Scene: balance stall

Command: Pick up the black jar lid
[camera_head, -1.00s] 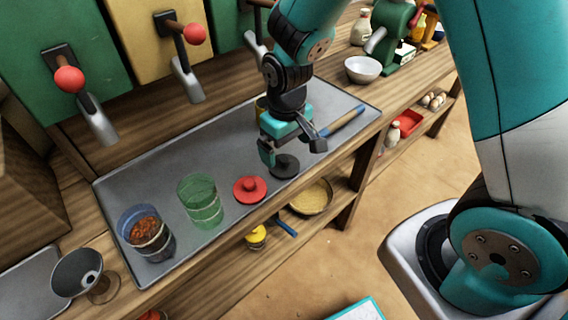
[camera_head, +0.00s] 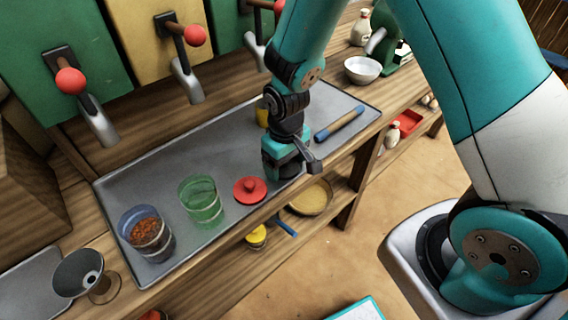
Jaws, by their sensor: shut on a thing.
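My gripper (camera_head: 284,166) is down at the metal tray (camera_head: 232,156), near its front edge, to the right of the red jar lid. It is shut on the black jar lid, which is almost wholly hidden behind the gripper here. I cannot tell whether the lid is touching the tray or raised. The red lid (camera_head: 250,189) with its knob lies flat on the tray, close to the left of my gripper.
A green glass jar (camera_head: 201,201) and a jar with red-brown contents (camera_head: 148,234) stand on the tray's left. A blue-handled rolling tool (camera_head: 340,122) lies to the right. Dispensers with red-knobbed levers (camera_head: 182,50) hang behind. A funnel (camera_head: 80,275) stands at front left.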

